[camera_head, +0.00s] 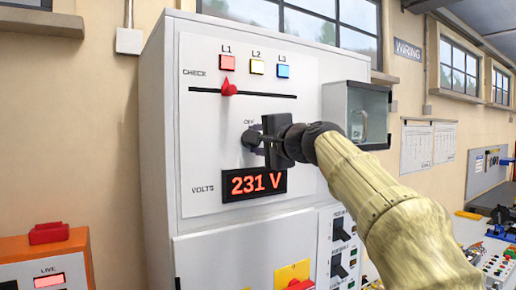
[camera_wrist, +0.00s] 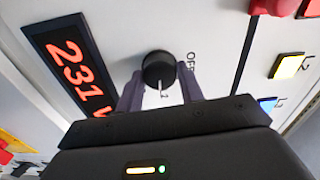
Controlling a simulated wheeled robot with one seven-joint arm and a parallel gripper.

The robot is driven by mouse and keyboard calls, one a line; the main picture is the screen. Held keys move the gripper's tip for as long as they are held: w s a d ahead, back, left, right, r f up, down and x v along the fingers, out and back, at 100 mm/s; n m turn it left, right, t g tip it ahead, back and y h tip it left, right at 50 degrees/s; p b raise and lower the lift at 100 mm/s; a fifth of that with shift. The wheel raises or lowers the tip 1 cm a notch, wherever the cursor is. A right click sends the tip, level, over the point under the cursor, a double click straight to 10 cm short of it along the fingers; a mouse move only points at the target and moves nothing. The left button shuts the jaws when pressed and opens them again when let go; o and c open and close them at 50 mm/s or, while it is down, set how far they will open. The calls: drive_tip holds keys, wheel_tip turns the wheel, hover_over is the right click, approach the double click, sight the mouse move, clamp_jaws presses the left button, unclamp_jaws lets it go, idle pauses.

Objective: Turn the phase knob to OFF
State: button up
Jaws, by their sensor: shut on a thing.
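The phase knob (camera_head: 249,138) is a round black knob on the white cabinet panel, below the OFF label and above the VOLTS display (camera_head: 253,184), which reads 231 V. In the wrist view the knob (camera_wrist: 159,67) sits between the two fingers of my gripper (camera_wrist: 160,78). My gripper (camera_head: 258,142) is shut on it, reaching in from the right. The knob's white pointer line (camera_wrist: 161,88) points toward the gripper palm, at a small mark I cannot read clearly. The OFF label (camera_wrist: 190,61) lies to its right there, so the pointer is turned away from OFF.
A red slider (camera_head: 229,88) stands under the red L1 lamp (camera_head: 227,62) on the CHECK line. A clear-fronted box (camera_head: 358,113) projects right of the panel, near my arm. Lower switches (camera_head: 340,230) and an orange unit (camera_head: 45,262) stand below.

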drive_tip(key=n+b, duration=0.5)
drive_tip(key=n, duration=1.4)
drive_tip(key=shift+a+f, duration=0.1)
idle(0.4)
drive_tip(key=o, duration=1)
drive_tip(key=shift+s, duration=0.15)
